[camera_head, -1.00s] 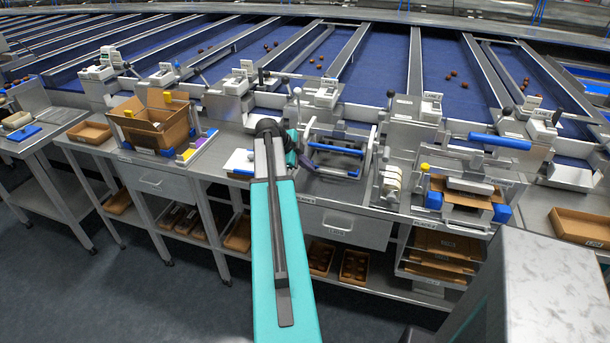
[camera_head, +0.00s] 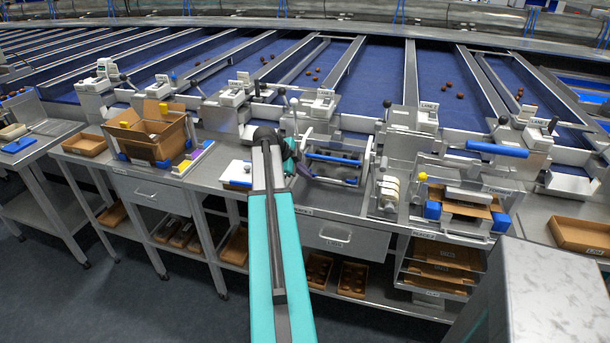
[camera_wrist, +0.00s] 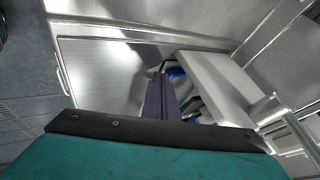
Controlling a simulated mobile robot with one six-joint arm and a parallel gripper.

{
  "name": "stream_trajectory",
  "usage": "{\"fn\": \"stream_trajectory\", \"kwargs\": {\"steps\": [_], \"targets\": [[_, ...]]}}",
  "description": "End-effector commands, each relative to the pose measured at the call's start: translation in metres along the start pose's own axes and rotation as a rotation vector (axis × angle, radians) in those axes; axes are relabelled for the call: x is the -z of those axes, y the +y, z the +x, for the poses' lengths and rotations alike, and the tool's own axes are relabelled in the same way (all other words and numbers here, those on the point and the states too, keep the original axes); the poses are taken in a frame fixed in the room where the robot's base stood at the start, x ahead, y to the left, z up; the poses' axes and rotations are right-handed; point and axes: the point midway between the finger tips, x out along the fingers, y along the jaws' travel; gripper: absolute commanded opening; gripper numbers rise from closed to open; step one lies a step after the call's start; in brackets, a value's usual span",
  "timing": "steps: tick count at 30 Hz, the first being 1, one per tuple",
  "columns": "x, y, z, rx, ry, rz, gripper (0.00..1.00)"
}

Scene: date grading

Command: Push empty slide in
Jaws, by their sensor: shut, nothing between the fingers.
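My gripper (camera_wrist: 160,97) shows in the wrist view as dark fingers closed together, with nothing between them. They are over a bare steel surface (camera_wrist: 105,75), beside a pale metal plate (camera_wrist: 222,85). A small blue part shows behind the fingertips. I cannot tell whether the fingers touch the plate, or which piece is the empty slide. In the head view my teal arm reaches to the bench, left of a metal frame with blue bars (camera_head: 333,160).
An open cardboard box (camera_head: 150,135) stands left on the bench. A roll holder (camera_head: 388,190) and a carton station (camera_head: 465,205) stand to the right. A closed drawer (camera_head: 340,235) is below the bench front. Lane units with levers line the back.

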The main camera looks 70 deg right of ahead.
Motion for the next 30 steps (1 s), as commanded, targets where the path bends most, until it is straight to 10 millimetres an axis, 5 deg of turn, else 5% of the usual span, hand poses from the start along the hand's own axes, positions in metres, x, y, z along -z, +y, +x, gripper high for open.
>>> {"fn": "stream_trajectory", "kwargs": {"steps": [10, 30], "targets": [[-0.003, 0.035, -0.018, -0.008, -0.005, -0.001, 0.0], [-0.005, 0.033, -0.102, -0.008, -0.006, -0.002, 0.0]]}}
